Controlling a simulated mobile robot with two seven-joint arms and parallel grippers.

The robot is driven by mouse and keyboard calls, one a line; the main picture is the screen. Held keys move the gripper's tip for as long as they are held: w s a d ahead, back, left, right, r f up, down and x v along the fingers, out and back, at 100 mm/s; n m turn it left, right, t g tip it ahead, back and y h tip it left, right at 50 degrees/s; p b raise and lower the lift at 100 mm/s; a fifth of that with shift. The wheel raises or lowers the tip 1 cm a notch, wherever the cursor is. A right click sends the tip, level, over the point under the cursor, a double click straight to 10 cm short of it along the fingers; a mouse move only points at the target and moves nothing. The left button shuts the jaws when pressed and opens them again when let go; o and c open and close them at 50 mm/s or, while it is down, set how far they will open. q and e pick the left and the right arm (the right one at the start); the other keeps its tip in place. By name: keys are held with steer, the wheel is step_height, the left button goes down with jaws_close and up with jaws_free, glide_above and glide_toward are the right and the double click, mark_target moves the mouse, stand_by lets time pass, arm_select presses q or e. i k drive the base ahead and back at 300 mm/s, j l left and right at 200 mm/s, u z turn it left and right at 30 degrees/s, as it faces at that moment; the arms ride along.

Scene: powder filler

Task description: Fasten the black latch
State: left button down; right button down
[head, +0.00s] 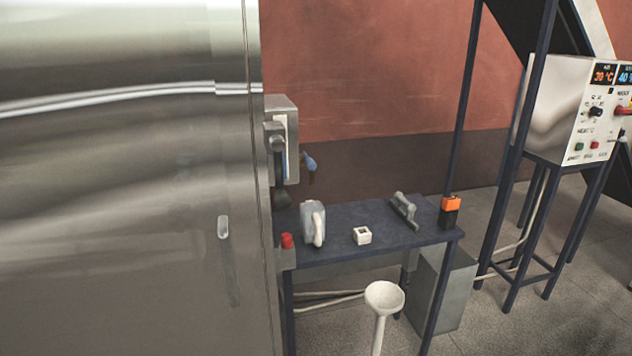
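A dark lever-like part (279,170) hangs down the front of a grey wall box (284,108), just right of the large steel panel. It may be the black latch, but it is small and partly cut off by the panel's edge, so I cannot tell whether it is fastened. A blue-handled part (308,162) sticks out at the box's right side. Neither of my grippers shows in the head view.
The steel panel (120,200) fills the left side, with a small pale handle (223,227). A dark blue table (340,215) bears a jug (312,222), a white block (362,236) and a grey tool (404,211). A white stool-like stand (384,297) stands in front. A control box (572,110) stands right.

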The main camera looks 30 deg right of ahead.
mark_target(282, 199)
steer(key=i+l, duration=0.1)
steer(key=l, duration=1.05)
steer(key=i+l, duration=0.15)
steer(key=l, duration=0.4)
